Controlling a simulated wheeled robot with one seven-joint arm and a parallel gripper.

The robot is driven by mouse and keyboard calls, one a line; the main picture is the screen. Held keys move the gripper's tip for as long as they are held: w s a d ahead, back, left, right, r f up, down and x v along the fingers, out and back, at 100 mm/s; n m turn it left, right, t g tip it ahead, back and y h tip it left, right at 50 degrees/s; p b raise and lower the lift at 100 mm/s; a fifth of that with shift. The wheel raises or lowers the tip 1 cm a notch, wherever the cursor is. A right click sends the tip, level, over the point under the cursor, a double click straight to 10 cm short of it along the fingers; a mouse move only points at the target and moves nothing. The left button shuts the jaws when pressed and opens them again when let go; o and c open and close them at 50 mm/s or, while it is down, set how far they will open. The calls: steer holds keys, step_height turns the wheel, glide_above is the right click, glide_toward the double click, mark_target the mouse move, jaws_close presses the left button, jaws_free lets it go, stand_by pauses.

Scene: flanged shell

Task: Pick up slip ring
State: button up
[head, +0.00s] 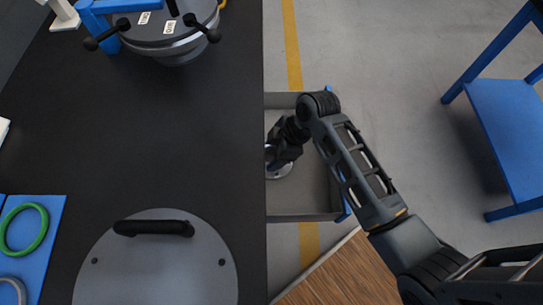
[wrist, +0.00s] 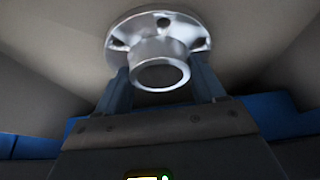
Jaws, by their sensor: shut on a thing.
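The slip ring is a silver metal part with a short hollow hub and a round flange with holes. In the wrist view the slip ring (wrist: 160,52) sits between the two fingers of my gripper (wrist: 163,88), hub toward the camera. My gripper is shut on it. In the head view the slip ring (head: 284,171) shows only as a small silver piece under my gripper (head: 272,160), inside a grey tray (head: 305,214) beside the dark table. The gripper covers part of it. I cannot tell whether it touches the tray floor.
The black table (head: 150,120) edge runs close along the tray's left side. On the table are a round grey lid (head: 155,265) with a black handle, a green ring (head: 41,230) on a blue mat and a clamped vessel (head: 165,38). A blue stand (head: 510,125) is at right.

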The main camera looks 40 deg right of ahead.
jaws_close()
steer(key=shift+r, duration=0.15)
